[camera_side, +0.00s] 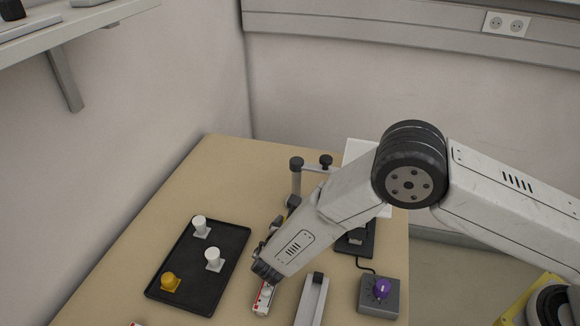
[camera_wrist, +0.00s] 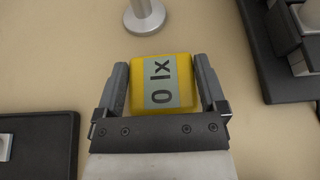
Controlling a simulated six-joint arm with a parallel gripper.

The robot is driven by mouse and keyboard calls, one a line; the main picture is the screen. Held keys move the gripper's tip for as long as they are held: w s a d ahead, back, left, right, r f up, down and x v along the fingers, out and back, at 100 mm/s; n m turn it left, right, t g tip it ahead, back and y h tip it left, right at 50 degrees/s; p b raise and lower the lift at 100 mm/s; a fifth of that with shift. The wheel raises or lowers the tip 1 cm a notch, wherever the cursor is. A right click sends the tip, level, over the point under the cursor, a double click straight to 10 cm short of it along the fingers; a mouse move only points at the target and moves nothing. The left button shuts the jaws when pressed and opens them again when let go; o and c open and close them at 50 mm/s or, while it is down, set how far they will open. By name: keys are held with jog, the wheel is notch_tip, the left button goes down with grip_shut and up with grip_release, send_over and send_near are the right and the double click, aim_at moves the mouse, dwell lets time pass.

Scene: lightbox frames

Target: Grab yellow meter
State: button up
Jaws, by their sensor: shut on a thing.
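The yellow meter (camera_wrist: 181,85) sits between the two fingers of my gripper (camera_wrist: 162,88) in the wrist view. It is a yellow block with a grey display that reads "0 lx". The fingers are shut on its left and right sides. In the side view my gripper (camera_side: 265,262) points down over the table, and the meter is mostly hidden by my arm. I cannot tell from these views whether the meter touches the table.
A black tray (camera_side: 235,262) with two white pieces and one yellow piece (camera_side: 170,282) lies at left. A stand (camera_side: 296,178) rises behind my gripper. A grey box with a purple knob (camera_side: 382,290) and a light rail (camera_side: 312,298) are at right. Bare table lies between tray and stand.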

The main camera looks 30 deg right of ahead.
jog(key=shift+r, duration=0.2)
notch_tip(320, 180, up, 10)
jog(key=shift+f, duration=0.15)
dwell(0.5)
dwell(0.5)
